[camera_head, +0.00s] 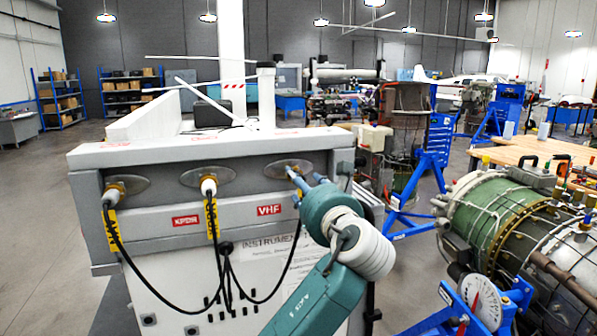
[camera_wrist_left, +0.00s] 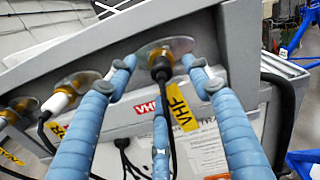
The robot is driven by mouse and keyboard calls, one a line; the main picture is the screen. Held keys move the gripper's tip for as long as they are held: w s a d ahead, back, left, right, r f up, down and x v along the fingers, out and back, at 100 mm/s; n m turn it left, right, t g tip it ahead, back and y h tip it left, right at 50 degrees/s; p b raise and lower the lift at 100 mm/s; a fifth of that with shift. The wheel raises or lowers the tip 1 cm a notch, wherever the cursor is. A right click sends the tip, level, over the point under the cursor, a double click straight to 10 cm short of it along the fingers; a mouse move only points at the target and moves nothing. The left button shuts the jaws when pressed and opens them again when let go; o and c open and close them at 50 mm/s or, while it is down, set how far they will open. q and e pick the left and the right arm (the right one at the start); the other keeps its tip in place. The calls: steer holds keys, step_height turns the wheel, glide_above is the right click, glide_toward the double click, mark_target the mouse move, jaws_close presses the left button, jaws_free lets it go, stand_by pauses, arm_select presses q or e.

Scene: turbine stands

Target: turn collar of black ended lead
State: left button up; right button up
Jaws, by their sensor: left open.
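The black-ended lead (camera_wrist_left: 160,70) is plugged into the rightmost oval plate (camera_wrist_left: 172,48) of the grey cabinet, with a yellow VHF tag (camera_wrist_left: 181,106) hanging beside it. My left gripper (camera_wrist_left: 160,64) is open, with one blue finger on each side of the black end and a third finger below. The fingertips reach near the plate. Gaps show between the side fingers and the black end; contact with the lower finger is unclear. In the head view my left gripper (camera_head: 305,178) hides most of that end. My right gripper is not in view.
Two white-ended leads (camera_head: 114,190) (camera_head: 208,187) with yellow tags sit in the plates to the left. Black cables hang down the cabinet (camera_head: 150,215) front. A green turbine (camera_head: 490,215) on a blue stand is at right.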

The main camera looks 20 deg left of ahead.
mark_target(298, 173)
arm_select(q)
steer(key=p+x, duration=0.1)
steer(key=x, duration=0.3)
steer(key=shift+w+r+p, duration=0.1)
steer(key=shift+r+p, duration=0.1)
steer(key=shift+p, duration=0.1)
steer(key=shift+w+a+f, duration=0.2)
steer(key=shift+w+a, duration=0.15)
steer(key=shift+w, duration=0.15)
steer(key=c, duration=1.2)
